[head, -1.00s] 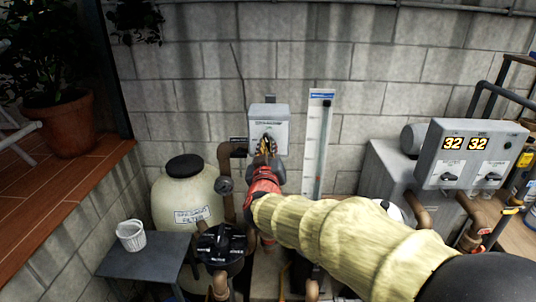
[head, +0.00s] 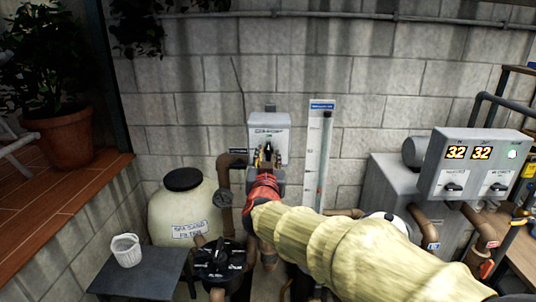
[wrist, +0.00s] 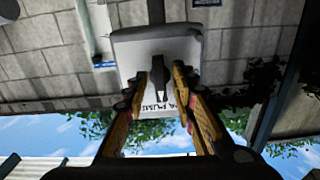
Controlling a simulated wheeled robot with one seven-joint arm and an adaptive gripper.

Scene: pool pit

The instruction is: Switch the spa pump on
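Whether either finger touches the knob cannot be told. In the head view my gripper (head: 266,152) covers the lower front of the box.
A control panel (head: 474,160) at right shows two "32" displays and a bright lamp (head: 512,154). A tube gauge (head: 319,160) stands just right of the box. A sand filter (head: 182,205), pipes and a small table (head: 135,278) with a white basket (head: 125,250) stand at lower left.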

